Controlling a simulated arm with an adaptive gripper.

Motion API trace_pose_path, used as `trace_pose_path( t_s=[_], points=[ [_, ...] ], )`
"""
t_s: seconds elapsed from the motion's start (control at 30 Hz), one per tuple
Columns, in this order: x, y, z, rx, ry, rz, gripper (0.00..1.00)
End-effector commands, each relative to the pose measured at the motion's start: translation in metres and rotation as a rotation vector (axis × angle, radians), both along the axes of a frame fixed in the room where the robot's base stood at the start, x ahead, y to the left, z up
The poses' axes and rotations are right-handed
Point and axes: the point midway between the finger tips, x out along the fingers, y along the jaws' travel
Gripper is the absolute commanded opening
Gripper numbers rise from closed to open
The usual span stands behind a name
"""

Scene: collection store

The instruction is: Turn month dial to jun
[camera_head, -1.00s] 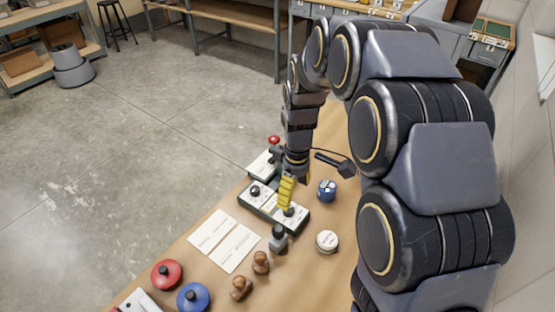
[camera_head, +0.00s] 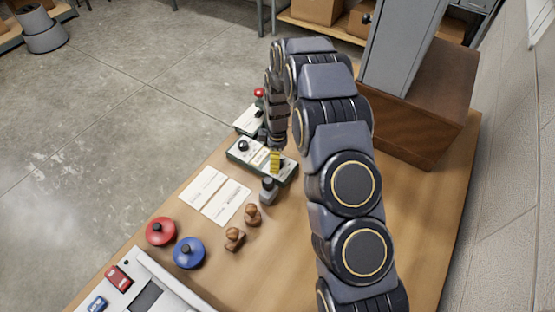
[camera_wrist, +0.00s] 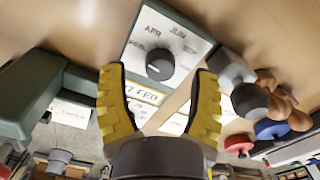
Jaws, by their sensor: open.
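The month dial (camera_wrist: 158,66) is a dark round knob on a white plate (camera_wrist: 185,46) in the wrist view. Labels APR, JUN and FEB show around it, and a window below reads FEB. I cannot tell exactly where the knob's mark points. My gripper (camera_wrist: 159,73) is open, its yellow fingers apart to the left and right of the dial in the picture; contact is not clear. In the head view, my gripper (camera_head: 275,161) is over the right part of the green-framed dial stamp device (camera_head: 255,162) and hides the dial there. A second black knob (camera_head: 243,145) is at its left end.
Two wooden stamps (camera_head: 252,214), white cards (camera_head: 225,203), a red pad (camera_head: 160,231) and a blue pad (camera_head: 188,252) lie nearer. A grey cabinet (camera_head: 402,45) on a wooden box stands right of my arm.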

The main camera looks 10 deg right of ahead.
Motion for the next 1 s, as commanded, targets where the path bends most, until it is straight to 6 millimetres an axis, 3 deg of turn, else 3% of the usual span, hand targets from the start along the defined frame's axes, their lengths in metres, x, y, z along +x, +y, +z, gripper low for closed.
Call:
trace_pose_path(
  t_s=[0.1, 0.37, 0.47, 0.5, 0.53, 1.0],
  points=[
    [-0.0009, -0.0001, -0.0132, 0.000, 0.003, -0.001, 0.61],
    [-0.0002, 0.0000, -0.0146, 0.000, 0.000, -0.001, 0.61],
    [-0.0003, -0.0001, -0.0146, 0.000, 0.001, -0.001, 0.23],
    [-0.0002, 0.0000, -0.0145, 0.000, 0.000, -0.001, 0.06],
    [-0.0002, 0.0000, -0.0145, 0.000, 0.000, -0.001, 0.00],
    [-0.0003, -0.0001, -0.0152, 0.000, 0.001, -0.029, 0.00]
  ],
)
